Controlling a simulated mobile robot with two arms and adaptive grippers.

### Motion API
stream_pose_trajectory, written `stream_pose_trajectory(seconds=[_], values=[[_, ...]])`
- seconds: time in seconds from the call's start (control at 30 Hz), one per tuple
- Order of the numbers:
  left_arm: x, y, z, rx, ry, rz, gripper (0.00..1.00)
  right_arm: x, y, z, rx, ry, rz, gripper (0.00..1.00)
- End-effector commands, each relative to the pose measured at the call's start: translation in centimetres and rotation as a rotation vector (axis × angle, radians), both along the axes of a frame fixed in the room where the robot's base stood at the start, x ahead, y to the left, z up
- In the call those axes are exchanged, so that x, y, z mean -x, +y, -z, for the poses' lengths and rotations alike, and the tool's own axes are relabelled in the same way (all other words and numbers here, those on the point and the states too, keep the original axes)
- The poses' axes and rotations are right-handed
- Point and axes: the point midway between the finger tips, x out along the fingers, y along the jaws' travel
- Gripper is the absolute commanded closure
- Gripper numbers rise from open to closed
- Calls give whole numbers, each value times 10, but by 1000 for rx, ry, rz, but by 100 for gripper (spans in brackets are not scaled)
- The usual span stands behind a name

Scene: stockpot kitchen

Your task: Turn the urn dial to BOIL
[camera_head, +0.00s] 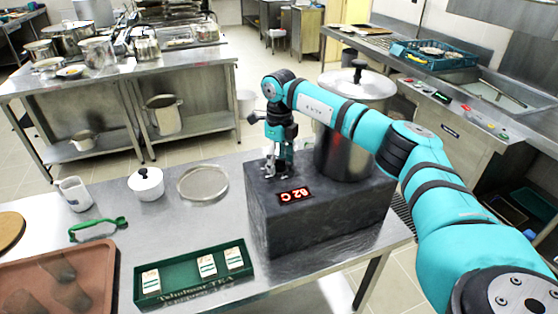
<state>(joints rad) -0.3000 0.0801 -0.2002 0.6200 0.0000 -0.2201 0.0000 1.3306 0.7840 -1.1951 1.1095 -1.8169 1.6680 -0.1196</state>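The urn stands on the steel table: a dark boxy base (318,218) with a tall steel pot (340,156) and a lid (356,84) with a black knob on top. A red display (295,195) on the base reads 82 C. My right arm reaches in from the right, across the front of the pot. My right gripper (275,172) points down at the top left of the base, beside the pot. The dial cannot be made out; the fingers may cover it. Whether the fingers are shut on anything is too small to tell. My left gripper is out of view.
Left of the urn are a round steel lid or plate (203,184), a white lidded pot (146,184), a white jug (75,194) and a green-handled tool (97,228). In front are a green tea box (194,277) and a brown tray (60,282). Bare table lies between them.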

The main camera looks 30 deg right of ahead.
Motion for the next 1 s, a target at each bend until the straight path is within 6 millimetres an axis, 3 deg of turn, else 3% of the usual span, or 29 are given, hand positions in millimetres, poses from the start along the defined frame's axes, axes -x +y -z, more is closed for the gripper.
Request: stream_pose_trajectory(seconds=[0.37, 0.47, 0.8, 1.0], values=[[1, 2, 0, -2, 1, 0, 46, 1, 1, -2, -1, 6, -3, 37], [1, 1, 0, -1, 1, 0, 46, 0, 1, -15, -1, 3, -3, 37], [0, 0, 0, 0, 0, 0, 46, 0, 1, -85, -1, 0, -2, 37], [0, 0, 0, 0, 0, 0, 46, 1, 0, -111, -1, 4, -2, 37]])
